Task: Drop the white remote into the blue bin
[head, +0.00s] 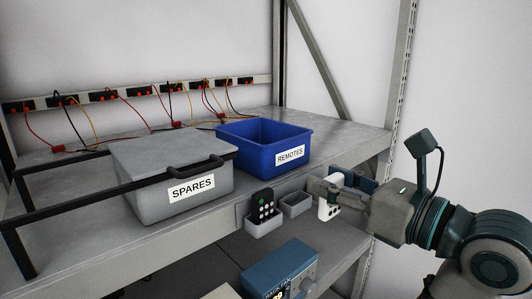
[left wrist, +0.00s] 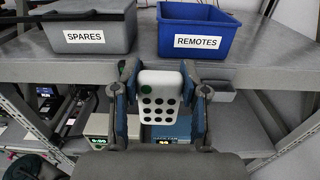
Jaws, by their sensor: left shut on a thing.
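The white remote (head: 328,209) has dark buttons and is upright between the fingers of my left gripper (head: 335,191). My left gripper is shut on it, in front of the shelf's front edge and to the right of a small empty holder. The remote (left wrist: 160,98) faces the camera in the left wrist view, with a green button at its top left. The blue bin (head: 283,162), labelled REMOTES, is open on the shelf, behind and left of the remote. The bin also shows beyond the gripper in the left wrist view (left wrist: 191,42). My right gripper is not in view.
A lidded grey bin labelled SPARES (head: 150,193) stands left of the blue bin. A black remote (head: 263,204) sits in a grey holder on the shelf front, beside the empty holder (head: 297,205). A blue instrument (head: 280,268) is on the lower shelf. A rack upright (head: 400,85) rises at right.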

